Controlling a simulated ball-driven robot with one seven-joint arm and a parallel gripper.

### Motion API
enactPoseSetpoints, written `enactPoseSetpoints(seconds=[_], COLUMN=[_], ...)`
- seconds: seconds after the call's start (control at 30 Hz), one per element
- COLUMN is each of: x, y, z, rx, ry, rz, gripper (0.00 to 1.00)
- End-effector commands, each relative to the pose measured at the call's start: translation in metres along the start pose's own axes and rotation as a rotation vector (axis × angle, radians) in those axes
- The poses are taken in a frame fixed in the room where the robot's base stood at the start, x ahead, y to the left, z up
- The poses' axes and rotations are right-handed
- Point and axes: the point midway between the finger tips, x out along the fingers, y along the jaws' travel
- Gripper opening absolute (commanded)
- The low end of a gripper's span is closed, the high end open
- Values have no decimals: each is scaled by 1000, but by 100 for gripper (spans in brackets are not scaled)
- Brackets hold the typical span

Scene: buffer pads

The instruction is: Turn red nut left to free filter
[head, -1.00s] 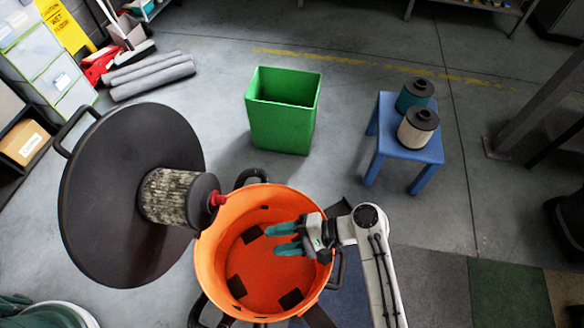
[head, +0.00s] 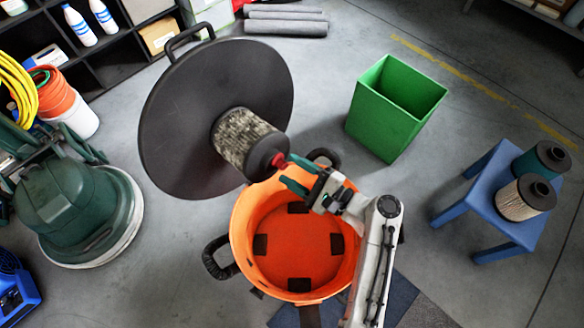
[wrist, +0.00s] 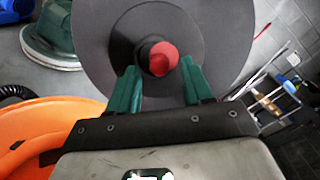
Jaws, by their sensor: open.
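The red nut (head: 279,160) sits at the centre of the dark end cap of the dirty grey filter (head: 240,138). The filter stands out from a large dark round lid (head: 180,120) with a handle on its rim. My gripper (head: 289,170) has its teal fingers open and pointing at the nut. In the wrist view, the red nut (wrist: 160,58) lies between the two fingertips, with a gap on each side. I cannot tell how far the fingers reach along it. In the head view, the fingers partly hide the nut.
An orange tub (head: 245,245) with a dark handle stands below the filter and my arm. A green bin (head: 385,125) is behind right. A blue stool (head: 470,205) holds a teal filter (head: 548,157) and a cream filter (head: 520,198). A green floor machine (head: 75,205) stands left.

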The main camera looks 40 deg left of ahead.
Motion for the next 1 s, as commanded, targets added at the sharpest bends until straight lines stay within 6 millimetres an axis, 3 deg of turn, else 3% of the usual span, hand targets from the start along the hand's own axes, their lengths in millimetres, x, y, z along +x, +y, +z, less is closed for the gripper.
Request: enactPoseSetpoints(seconds=[0.17, 0.43, 1.0], x=[11, 12, 11], y=[0, 0, 0], z=[0, 0, 0], rx=[0, 0, 0], ry=[0, 1, 1], rz=[0, 0, 1], gripper=[50, 50, 0])
